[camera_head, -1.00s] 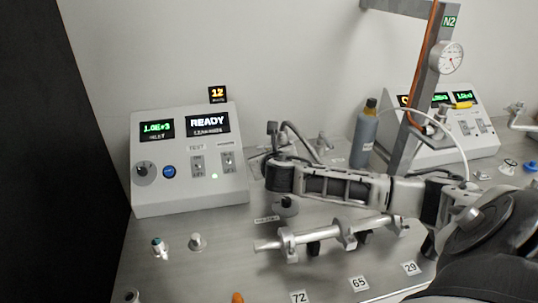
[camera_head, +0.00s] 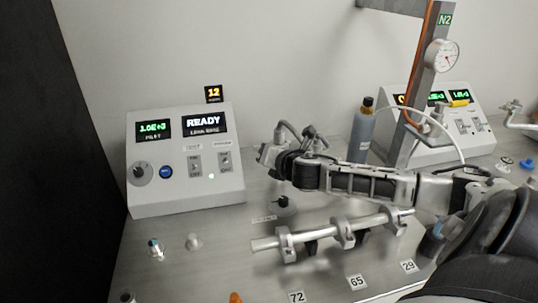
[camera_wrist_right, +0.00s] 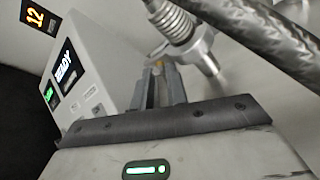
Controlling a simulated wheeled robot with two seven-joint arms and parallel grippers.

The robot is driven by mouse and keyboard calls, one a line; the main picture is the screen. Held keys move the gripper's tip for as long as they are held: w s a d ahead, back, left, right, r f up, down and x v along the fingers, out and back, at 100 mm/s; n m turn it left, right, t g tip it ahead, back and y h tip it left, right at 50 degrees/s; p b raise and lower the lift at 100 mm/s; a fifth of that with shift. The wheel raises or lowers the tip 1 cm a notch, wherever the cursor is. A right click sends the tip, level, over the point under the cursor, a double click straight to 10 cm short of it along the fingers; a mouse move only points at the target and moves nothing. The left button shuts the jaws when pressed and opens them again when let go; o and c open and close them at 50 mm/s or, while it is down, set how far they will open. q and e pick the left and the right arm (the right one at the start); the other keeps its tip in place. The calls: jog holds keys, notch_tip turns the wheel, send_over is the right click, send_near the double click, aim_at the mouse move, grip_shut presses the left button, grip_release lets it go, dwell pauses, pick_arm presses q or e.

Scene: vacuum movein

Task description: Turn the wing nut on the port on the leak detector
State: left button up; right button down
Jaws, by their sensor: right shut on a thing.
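The leak detector (camera_head: 185,155) is the grey sloped console at left, with a lit READY screen. It also shows in the right wrist view (camera_wrist_right: 88,62). Its port (camera_wrist_right: 178,22) carries a ribbed metal bellows and a clamp (camera_wrist_right: 205,58) with a protruding metal stem. My right gripper (camera_wrist_right: 158,66) is shut at this clamp, with a small yellowish part at its tips. I take this part for the wing nut, mostly hidden by the fingers. In the head view my right forearm reaches in from the right, its hand beside the console. My left gripper is not in view.
A metal manifold bar (camera_head: 330,232) lies in front of my right arm. A bottle (camera_head: 362,135) and the N2 post (camera_head: 418,90) stand behind it. A braided hose (camera_wrist_right: 265,35) crosses close above my right gripper. Small fittings (camera_head: 193,242) sit on the bench at front left.

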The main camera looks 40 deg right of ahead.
jog(key=shift+a+f, duration=0.1)
jog(key=shift+f, duration=0.05)
dwell(0.4)
jog(key=c, duration=1.7)
grip_release()
jog(key=shift+o, duration=0.4)
